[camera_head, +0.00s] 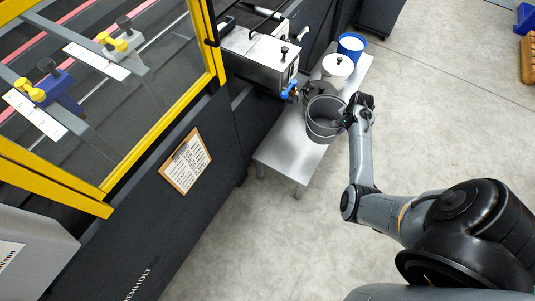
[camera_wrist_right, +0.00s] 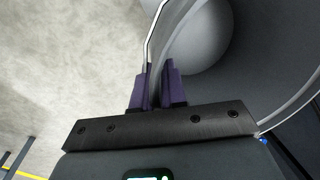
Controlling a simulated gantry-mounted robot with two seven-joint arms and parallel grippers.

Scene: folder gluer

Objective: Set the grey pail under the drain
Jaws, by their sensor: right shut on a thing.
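The grey pail (camera_head: 318,132) is at the near part of a metal bench, upright or nearly so. I cannot tell if its base rests on the bench. My right gripper (camera_head: 345,117) is at the pail's right side, shut on its rim. In the right wrist view, the purple fingers (camera_wrist_right: 157,88) close on the pail's wall (camera_wrist_right: 172,45). The drain, with a blue valve handle (camera_head: 290,91), sticks out from a metal tank (camera_head: 258,55), just up and left of the pail. My left gripper is not in view.
The dark machine side stands along the left.

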